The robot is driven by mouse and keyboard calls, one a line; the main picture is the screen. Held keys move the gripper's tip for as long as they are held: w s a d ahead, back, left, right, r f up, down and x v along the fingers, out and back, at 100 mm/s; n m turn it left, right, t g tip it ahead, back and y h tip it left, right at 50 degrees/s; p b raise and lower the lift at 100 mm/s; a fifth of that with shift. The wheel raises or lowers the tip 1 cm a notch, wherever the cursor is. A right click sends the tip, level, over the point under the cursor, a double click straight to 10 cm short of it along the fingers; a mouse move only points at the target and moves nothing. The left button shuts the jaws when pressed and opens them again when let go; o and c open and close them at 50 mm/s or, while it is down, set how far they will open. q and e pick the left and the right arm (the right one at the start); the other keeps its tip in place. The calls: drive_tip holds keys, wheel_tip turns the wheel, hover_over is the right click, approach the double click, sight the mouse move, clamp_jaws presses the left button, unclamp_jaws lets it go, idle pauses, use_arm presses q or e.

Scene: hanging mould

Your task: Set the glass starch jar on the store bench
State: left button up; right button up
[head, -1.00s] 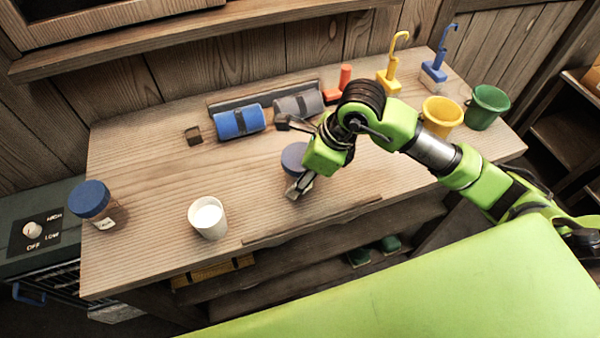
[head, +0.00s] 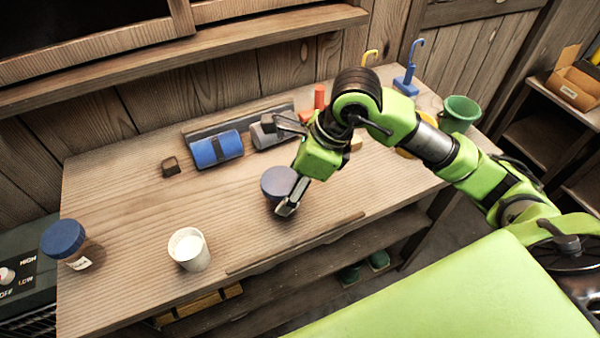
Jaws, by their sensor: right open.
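A jar with a grey-purple lid (head: 279,182) stands upright on the wooden bench (head: 130,200), close to the front middle; its label and contents are hidden. My right gripper (head: 284,164) is open at this jar, one finger in front of its right side and the other reaching out behind it. I cannot tell whether a finger touches it. Another jar, with a blue lid (head: 63,238), clear sides, brownish contents and a white label, stands at the bench's left end. I cannot read which jar is starch. My left gripper is not in view.
A white cup (head: 189,249) stands at the front left. A blue roll (head: 217,149), a grey roll (head: 270,133) and a small dark block (head: 170,166) lie behind. A green bucket (head: 459,114) and blue hook tool (head: 408,75) are at the right. The left middle is clear.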

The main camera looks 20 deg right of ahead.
drive_tip(key=v, duration=0.6)
idle(0.4)
